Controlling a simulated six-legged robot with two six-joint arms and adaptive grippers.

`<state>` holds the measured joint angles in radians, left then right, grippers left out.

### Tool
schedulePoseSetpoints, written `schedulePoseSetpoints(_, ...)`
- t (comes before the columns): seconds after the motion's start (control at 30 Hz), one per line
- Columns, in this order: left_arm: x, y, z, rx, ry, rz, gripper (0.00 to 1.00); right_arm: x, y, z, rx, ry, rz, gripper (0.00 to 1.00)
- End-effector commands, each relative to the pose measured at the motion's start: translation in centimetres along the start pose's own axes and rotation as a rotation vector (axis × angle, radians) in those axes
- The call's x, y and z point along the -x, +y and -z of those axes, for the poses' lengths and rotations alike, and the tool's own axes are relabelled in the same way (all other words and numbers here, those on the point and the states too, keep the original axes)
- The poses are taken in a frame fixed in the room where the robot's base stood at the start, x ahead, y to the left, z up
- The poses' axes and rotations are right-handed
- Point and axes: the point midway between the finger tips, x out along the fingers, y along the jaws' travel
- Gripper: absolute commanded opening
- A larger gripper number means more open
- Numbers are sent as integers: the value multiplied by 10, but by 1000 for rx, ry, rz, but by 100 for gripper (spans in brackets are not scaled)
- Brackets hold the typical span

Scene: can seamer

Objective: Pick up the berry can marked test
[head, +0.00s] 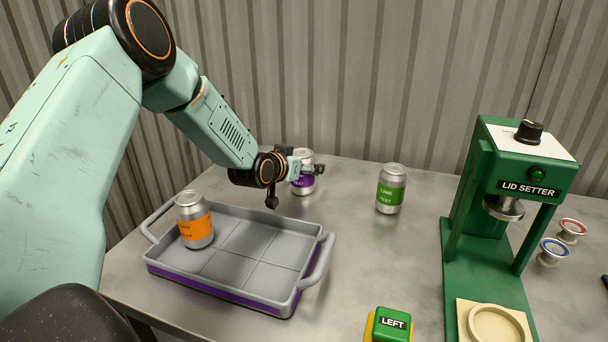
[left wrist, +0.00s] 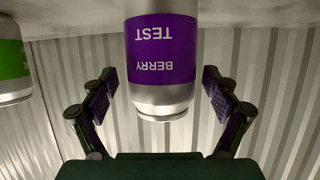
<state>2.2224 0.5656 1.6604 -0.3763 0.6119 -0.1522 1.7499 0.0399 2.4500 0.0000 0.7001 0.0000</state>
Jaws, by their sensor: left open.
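The berry can (head: 302,184) is silver with a purple label and stands upright at the back of the table, partly hidden by my left gripper. In the left wrist view the berry can (left wrist: 161,60) appears upside down, and its label reads BERRY TEST. My left gripper (head: 312,170) is at the can in the head view. In the left wrist view the left gripper's open fingers (left wrist: 161,88) stand on either side of the can, with a visible gap on both sides. My right gripper is in neither view.
A green lime can (head: 391,190) stands to the right; it also shows in the wrist view (left wrist: 10,60). An orange-labelled can (head: 195,222) stands in the grey tray (head: 328,262). The green lid setter (head: 462,230), a LEFT button (head: 392,322) and two lids (head: 553,250) are at right.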

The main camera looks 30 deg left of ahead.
Motion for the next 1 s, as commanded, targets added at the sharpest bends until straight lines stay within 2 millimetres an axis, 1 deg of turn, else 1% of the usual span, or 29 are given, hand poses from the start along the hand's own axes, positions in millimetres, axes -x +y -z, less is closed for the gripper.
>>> schedulePoseSetpoints(0.07, -1, 0, 0, 0, 0, 0, 88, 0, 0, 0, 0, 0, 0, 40)
schedulePoseSetpoints(0.1, -1, 1, 1, -1, 0, 0, 86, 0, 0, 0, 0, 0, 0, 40)
schedulePoseSetpoints(0.9, -3, 2, 3, -2, 2, -1, 18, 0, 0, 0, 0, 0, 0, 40)
schedulePoseSetpoints(0.97, -3, 2, 3, -2, 2, -1, 13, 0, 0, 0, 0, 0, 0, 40)
schedulePoseSetpoints(1.0, -3, 2, 4, -2, 6, 0, 12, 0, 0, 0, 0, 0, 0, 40)
